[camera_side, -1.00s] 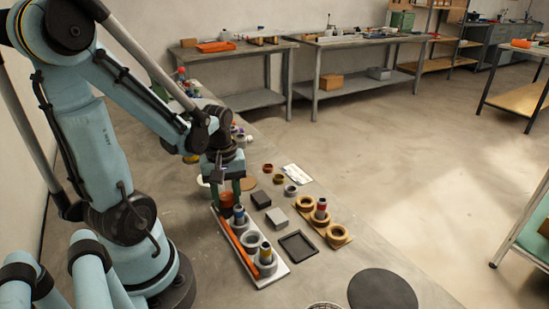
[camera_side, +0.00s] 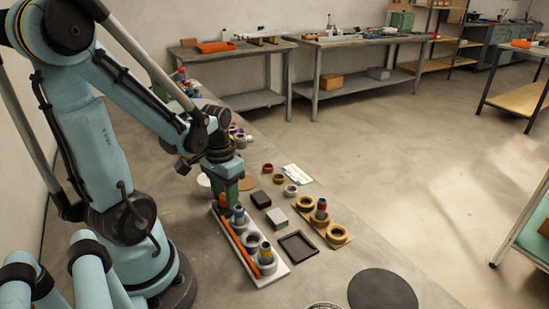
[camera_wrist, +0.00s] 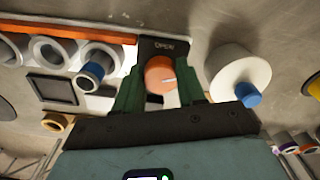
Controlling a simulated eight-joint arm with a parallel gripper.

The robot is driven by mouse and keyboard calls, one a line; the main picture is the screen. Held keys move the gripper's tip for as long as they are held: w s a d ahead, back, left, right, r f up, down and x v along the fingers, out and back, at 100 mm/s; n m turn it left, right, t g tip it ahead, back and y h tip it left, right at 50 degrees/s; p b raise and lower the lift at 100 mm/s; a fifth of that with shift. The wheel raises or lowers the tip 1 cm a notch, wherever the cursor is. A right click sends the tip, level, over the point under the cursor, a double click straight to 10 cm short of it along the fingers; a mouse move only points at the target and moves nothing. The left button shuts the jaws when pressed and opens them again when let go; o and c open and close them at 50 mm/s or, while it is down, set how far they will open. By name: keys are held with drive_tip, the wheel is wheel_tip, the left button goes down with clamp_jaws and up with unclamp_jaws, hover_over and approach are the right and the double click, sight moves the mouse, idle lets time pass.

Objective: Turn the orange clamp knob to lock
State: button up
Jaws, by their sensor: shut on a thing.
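The orange clamp knob (camera_wrist: 160,75) sits between the green fingers of my gripper (camera_wrist: 162,92) in the wrist view. The fingers press on it from both sides. A pale pointer line on the knob points roughly right in that view. The dark plate (camera_wrist: 163,46) behind it carries a label that seems to read OPEN. A second label below the knob is too small to read. In the side view my gripper (camera_side: 228,200) stands at the far end of the white jig base (camera_side: 268,281) and hides the knob. An orange bar (camera_side: 241,245) lies along the base.
A white spool (camera_wrist: 238,76) stands near the knob.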

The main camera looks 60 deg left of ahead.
drive_tip(key=shift+m, duration=1.9)
drive_tip(key=o, duration=1.1)
drive_tip(key=shift+c, duration=0.2)
wheel_tip(320, 180, up, 12)
